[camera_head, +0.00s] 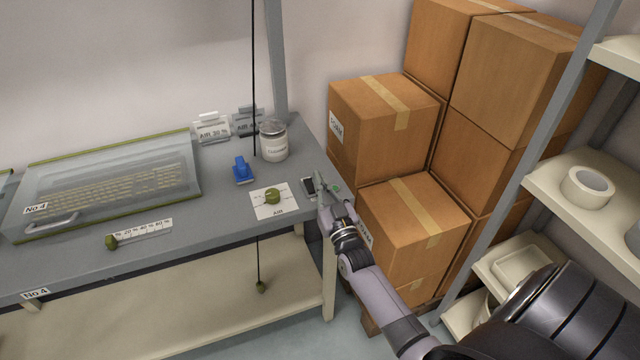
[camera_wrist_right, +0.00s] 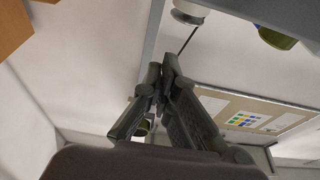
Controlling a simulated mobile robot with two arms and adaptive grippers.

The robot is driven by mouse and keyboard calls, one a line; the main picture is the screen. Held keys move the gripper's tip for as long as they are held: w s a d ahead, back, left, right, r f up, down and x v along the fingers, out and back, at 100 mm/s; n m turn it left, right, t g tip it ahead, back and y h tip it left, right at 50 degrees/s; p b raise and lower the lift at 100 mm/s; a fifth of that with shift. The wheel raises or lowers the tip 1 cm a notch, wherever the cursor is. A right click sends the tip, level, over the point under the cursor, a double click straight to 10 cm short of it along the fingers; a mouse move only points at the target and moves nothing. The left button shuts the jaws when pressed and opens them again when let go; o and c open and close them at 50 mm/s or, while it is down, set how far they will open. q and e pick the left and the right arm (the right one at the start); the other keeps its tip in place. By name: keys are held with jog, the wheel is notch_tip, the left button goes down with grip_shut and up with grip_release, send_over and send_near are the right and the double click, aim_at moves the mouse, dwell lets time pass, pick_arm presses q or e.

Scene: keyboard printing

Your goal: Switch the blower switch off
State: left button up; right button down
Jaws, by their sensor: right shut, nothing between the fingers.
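The switch does not show clearly in that view. My left gripper is not in view.
Cardboard boxes (camera_head: 385,125) stand close on the right. A shelf (camera_head: 560,195) with a tape roll (camera_head: 587,187) is farther right.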

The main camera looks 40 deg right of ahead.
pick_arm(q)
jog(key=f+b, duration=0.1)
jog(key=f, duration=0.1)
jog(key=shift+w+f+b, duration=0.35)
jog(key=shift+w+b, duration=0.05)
pick_arm(e)
jog(key=s+a+f, duration=0.1)
jog(key=s+f, duration=0.4)
jog(key=s, duration=0.2)
jog(key=shift+s+a+f, duration=0.15)
jog(key=shift+a, duration=0.2)
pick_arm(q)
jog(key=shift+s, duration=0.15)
